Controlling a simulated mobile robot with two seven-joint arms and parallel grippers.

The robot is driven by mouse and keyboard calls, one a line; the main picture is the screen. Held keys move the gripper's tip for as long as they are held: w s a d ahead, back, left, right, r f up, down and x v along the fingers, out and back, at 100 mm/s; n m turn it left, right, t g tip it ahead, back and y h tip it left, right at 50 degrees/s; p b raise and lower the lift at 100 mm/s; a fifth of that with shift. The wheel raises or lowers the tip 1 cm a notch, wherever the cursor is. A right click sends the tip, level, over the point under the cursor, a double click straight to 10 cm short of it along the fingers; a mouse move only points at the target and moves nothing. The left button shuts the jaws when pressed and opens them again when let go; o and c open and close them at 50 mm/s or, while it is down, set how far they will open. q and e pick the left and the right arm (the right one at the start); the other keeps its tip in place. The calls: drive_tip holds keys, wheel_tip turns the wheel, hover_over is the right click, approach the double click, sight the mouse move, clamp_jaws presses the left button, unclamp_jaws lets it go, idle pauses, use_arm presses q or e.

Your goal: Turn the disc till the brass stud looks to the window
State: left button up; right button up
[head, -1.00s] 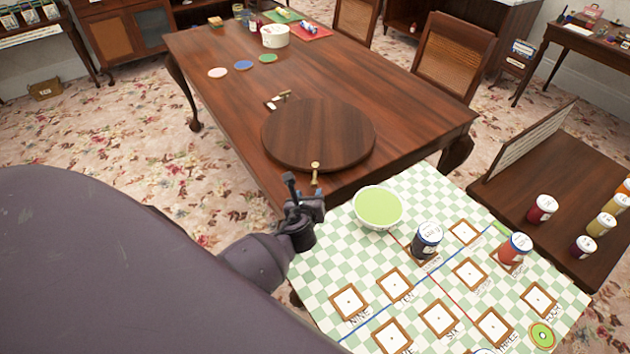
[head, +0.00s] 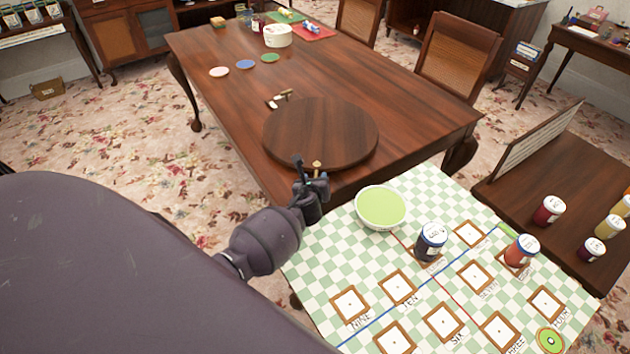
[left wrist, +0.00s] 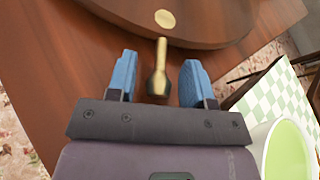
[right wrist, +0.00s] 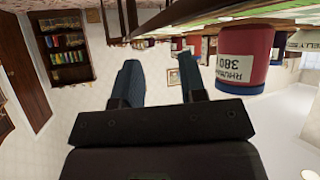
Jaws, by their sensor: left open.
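The round dark wooden disc (head: 320,133) lies flat on the near end of the long table. A brass stud (head: 317,166) shows at its near rim in the head view, partly hidden by my gripper. In the left wrist view a brass peg with a dark end (left wrist: 158,68) stands out from the rim, and a flat brass round (left wrist: 165,18) sits above it on the disc. My left gripper (head: 311,174) is open; its blue fingers stand on either side of the peg, with gaps showing. My right gripper (right wrist: 160,80) is open and empty, seen only in its own wrist view.
A green bowl (head: 381,207) stands close right of my left gripper, on a checked cloth (head: 330,250) with jars and square frames. Small pieces (head: 280,98) lie just behind the disc. Coloured round mats (head: 245,64) lie farther back. A labelled jar (right wrist: 245,60) is near my right gripper.

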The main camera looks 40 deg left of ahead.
use_arm(q)
clamp_jaws()
drive_tip(key=shift+s+a, duration=0.1)
drive_tip(key=shift+a, duration=0.05)
